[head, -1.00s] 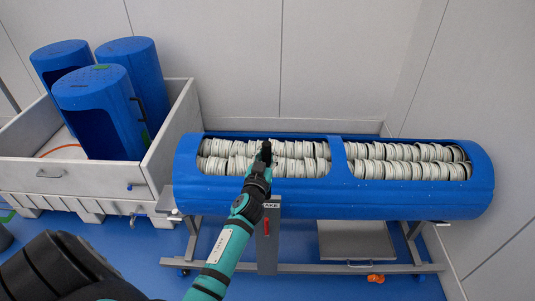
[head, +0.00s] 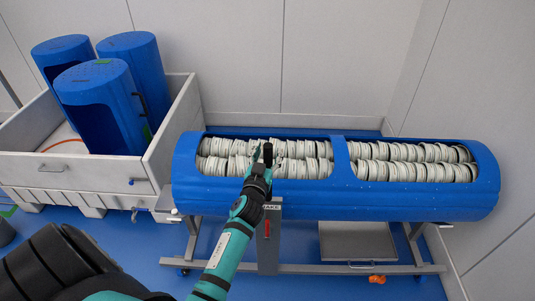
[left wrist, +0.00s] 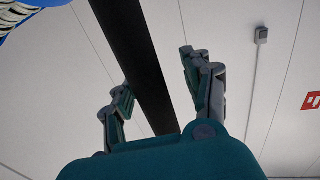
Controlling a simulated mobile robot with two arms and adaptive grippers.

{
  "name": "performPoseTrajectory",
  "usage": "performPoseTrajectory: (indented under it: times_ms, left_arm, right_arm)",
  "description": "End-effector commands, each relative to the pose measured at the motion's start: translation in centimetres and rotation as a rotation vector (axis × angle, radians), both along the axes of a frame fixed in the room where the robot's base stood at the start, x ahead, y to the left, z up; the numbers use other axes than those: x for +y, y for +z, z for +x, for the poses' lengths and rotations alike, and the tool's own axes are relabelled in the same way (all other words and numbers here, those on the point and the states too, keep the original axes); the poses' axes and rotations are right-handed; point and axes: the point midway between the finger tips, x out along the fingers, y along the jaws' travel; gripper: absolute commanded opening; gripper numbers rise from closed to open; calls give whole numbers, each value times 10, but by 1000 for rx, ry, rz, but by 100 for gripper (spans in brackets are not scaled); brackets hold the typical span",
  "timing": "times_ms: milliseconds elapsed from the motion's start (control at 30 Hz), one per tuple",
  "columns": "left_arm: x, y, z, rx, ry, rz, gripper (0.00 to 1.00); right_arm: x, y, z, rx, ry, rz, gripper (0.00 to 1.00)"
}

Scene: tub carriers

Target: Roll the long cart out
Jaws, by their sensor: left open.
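The long cart (head: 420,203) is a blue half-open tub on a grey wheeled frame (head: 330,268), in the head view. It holds rows of whitish rings (head: 410,170) in two openings. A grey post with a red lever (head: 267,228) and a partly hidden brake label stands at its front. My left gripper (head: 262,158) is in front of the left opening, next to an upright black bar. In the left wrist view the gripper (left wrist: 160,85) is open, and a black bar (left wrist: 138,55) runs between its fingers in the picture; contact cannot be told. My right gripper is not in view.
A whitish bin (head: 70,172) with three blue cylinders (head: 95,105) stands close at the cart's left. Walls are behind and at the right. A grey tray (head: 357,241) and an orange object (head: 377,279) are low under the cart. Blue floor shows in front.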

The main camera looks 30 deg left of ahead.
Motion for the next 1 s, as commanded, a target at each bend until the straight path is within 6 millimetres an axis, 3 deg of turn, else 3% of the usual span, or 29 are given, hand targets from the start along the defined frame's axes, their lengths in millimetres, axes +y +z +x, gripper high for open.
performPoseTrajectory:
  times_ms: [267, 700, 1000]
  left_arm:
    - [-3, 0, -7, 0, -1, -1, 50]
    - [-25, 0, -67, 0, 1, 0, 50]
    - [-27, 1, -71, -1, 0, 1, 50]
  right_arm:
    - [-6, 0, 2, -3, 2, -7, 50]
    - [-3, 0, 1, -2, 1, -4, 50]
    - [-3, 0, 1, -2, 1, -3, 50]
